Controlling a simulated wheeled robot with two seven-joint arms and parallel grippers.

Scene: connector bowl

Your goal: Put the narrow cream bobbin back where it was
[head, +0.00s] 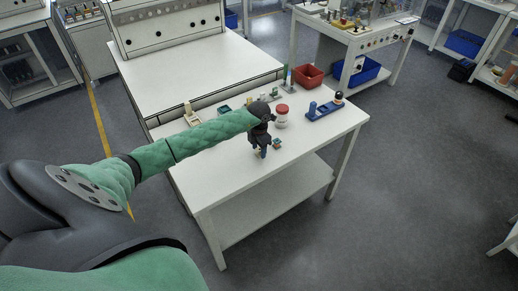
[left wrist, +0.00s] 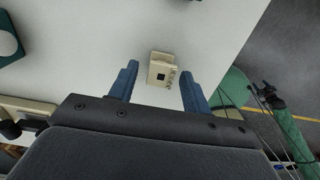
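My left gripper (head: 262,152) points down over the front of the white table in the head view. In the left wrist view my left gripper (left wrist: 158,88) has its two blue fingers wide apart. A small cream piece (left wrist: 162,69) with a dark square opening lies on the white surface between and just beyond the fingertips, and neither finger touches it. I cannot tell for sure that it is the narrow cream bobbin. In the head view I cannot make it out near the gripper.
Behind are a red-lidded jar (head: 282,116), a blue holder (head: 325,109) with upright pieces, a red bin (head: 308,76) and a cream stand (head: 190,115). The table's front right is clear.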

